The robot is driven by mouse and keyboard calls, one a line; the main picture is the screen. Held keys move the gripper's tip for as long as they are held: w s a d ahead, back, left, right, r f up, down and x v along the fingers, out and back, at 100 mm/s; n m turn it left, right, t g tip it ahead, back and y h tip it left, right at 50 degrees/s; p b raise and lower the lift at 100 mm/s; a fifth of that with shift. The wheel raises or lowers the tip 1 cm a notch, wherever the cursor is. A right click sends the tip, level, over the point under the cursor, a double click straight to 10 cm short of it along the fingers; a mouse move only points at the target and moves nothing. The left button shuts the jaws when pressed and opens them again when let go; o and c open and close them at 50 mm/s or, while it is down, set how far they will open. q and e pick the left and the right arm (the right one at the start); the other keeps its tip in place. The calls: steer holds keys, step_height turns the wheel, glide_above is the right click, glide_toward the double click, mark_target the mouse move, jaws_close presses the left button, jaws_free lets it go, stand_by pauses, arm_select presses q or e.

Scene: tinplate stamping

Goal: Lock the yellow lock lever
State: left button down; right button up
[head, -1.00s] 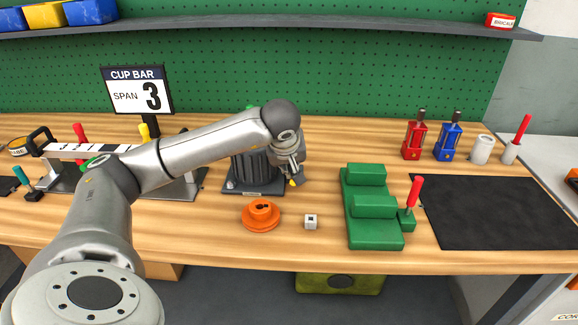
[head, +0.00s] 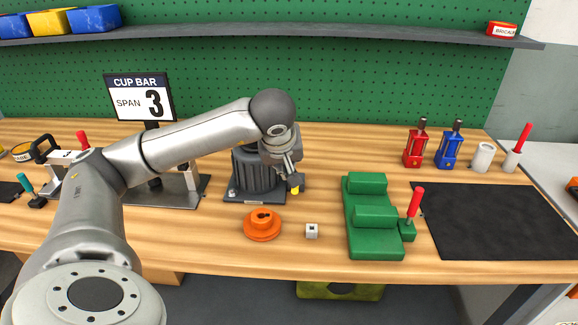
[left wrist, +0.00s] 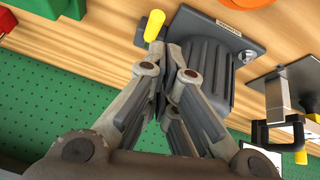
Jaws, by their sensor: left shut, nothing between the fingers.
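The yellow lock lever (head: 295,191) shows as a small yellow tip at the right side of the dark grey ribbed housing (head: 246,176). In the left wrist view the lever's yellow handle (left wrist: 154,25) stands on a dark arm beside the housing (left wrist: 200,70). My left gripper (head: 293,180) is at the housing's right side, close to the lever. In the left wrist view its fingers (left wrist: 167,48) are together and empty, with their tips just below the yellow handle. I cannot tell whether they touch it. My right gripper is not in view.
A green block fixture with a red lever (head: 415,203) stands to the right, beside a black mat (head: 495,222). A span sign (head: 140,98) stands behind left.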

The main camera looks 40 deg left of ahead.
arm_select(q)
steer(key=shift+s+d+r, duration=0.35)
steer(key=shift+s+d, duration=0.05)
steer(key=shift+s, duration=0.2)
steer(key=shift+s+d+r, duration=0.35)
steer(key=shift+s+d, duration=0.1)
steer(key=shift+s, duration=0.2)
steer(key=shift+s+d+r, duration=0.35)
steer(key=shift+s+d, duration=0.05)
steer(key=shift+s, duration=0.2)
